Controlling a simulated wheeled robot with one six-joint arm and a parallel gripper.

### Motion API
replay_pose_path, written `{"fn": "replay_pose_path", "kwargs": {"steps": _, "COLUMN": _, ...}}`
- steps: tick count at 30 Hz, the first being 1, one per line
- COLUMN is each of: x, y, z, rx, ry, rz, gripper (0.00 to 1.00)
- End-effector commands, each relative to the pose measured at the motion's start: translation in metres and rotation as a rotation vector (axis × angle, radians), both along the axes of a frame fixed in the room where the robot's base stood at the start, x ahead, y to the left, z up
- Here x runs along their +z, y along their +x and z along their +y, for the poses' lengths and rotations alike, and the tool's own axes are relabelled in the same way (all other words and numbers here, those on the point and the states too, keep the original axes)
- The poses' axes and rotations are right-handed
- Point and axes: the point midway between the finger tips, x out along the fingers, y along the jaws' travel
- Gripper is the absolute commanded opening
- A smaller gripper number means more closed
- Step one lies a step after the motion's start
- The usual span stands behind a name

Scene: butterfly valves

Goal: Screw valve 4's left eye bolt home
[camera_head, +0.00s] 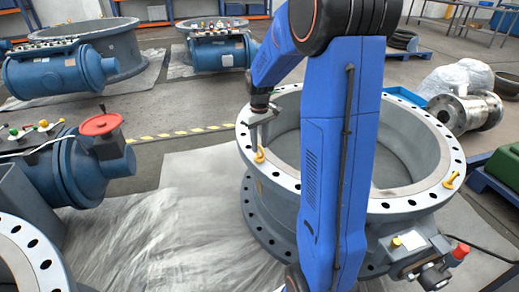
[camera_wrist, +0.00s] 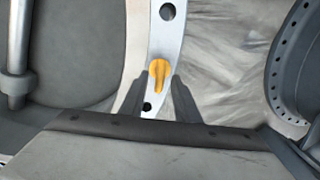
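The valve body (camera_head: 407,206) is a large grey flanged ring with a pale rim pierced by holes. Its yellow left eye bolt (camera_head: 259,155) stands on the left part of the rim. In the wrist view the eye bolt (camera_wrist: 158,74) is upright in the picture, between two rim holes. My gripper (camera_head: 260,139) is over the left eye bolt. In the wrist view the fingers of my gripper (camera_wrist: 158,83) are spread on either side of the eye bolt, with gaps showing. I cannot tell whether the bolt's base is seated. No valve number is readable.
A second yellow eye bolt (camera_head: 452,181) stands on the rim's right side. A blue actuator with a red handwheel (camera_head: 100,124) is at left. A small yellow-and-red fitting (camera_head: 460,250) juts from the valve's lower right. Grey sheeting (camera_head: 185,235) covers the floor at left.

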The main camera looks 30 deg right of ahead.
Motion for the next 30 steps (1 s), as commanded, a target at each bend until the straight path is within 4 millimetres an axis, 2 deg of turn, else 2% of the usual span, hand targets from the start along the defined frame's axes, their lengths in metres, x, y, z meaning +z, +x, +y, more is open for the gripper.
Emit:
{"fn": "replay_pose_path", "kwargs": {"steps": 3, "x": -0.015, "y": 0.0, "z": 0.0, "rx": 0.0, "ry": 0.001, "rz": 0.002, "gripper": 0.29}}
{"fn": "replay_pose_path", "kwargs": {"steps": 7, "x": -0.025, "y": 0.0, "z": 0.0, "rx": 0.0, "ry": 0.0, "rz": 0.001, "gripper": 0.29}}
{"fn": "replay_pose_path", "kwargs": {"steps": 18, "x": -0.03, "y": 0.0, "z": 0.0, "rx": 0.0, "ry": 0.0, "rz": -0.001, "gripper": 0.29}}
{"fn": "replay_pose_path", "kwargs": {"steps": 19, "x": -0.03, "y": 0.0, "z": 0.0, "rx": 0.0, "ry": 0.0, "rz": -0.001, "gripper": 0.24}}
{"fn": "replay_pose_path", "kwargs": {"steps": 22, "x": -0.029, "y": 0.0, "z": 0.0, "rx": 0.0, "ry": 0.0, "rz": -0.001, "gripper": 0.0}}
{"fn": "replay_pose_path", "kwargs": {"steps": 30, "x": -0.029, "y": 0.0, "z": 0.0, "rx": -0.007, "ry": 0.0, "rz": -0.001, "gripper": 0.0}}
